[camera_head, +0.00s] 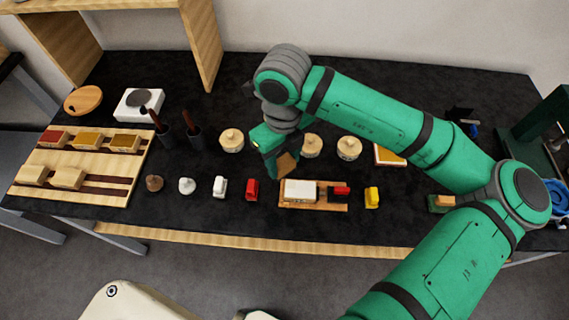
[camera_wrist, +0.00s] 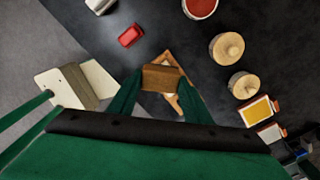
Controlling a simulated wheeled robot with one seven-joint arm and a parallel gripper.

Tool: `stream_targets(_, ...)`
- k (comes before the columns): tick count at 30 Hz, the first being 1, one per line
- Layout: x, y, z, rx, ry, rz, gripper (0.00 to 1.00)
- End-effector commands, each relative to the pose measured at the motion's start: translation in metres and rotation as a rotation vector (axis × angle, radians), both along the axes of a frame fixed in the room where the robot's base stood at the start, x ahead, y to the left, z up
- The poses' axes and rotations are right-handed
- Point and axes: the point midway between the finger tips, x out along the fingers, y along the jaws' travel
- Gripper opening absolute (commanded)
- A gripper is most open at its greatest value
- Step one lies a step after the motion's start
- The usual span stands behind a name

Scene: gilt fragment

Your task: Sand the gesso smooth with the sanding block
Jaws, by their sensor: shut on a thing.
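My gripper (camera_head: 272,150) is shut on a brown block, which I take to be the sanding block (camera_head: 287,164). In the wrist view the block (camera_wrist: 160,77) sits between the two green fingers (camera_wrist: 160,98). A white-topped piece, likely the gessoed fragment (camera_head: 300,190), lies on a wooden board (camera_head: 320,208) near the table's front. The held block is above and slightly left of this piece in the head view, apparently apart from it. In the wrist view the block and fingers cover most of the board (camera_wrist: 169,57) and the piece.
A red and black item (camera_head: 341,191) sits at the board's right end. Red (camera_head: 252,189) and yellow (camera_head: 372,197) items flank the board. Lidded pots (camera_head: 349,148) stand behind. A wooden rack (camera_head: 118,168) with several blocks is at left.

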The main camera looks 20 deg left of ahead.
Motion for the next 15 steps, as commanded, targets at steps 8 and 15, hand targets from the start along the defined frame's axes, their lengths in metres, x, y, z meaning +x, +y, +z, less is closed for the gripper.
stream_targets(8, 0.001, -0.001, -0.014, 0.0, 0.001, -0.003, 0.24)
stream_targets(15, 0.001, -0.001, -0.036, 0.0, 0.002, -0.002, 0.24)
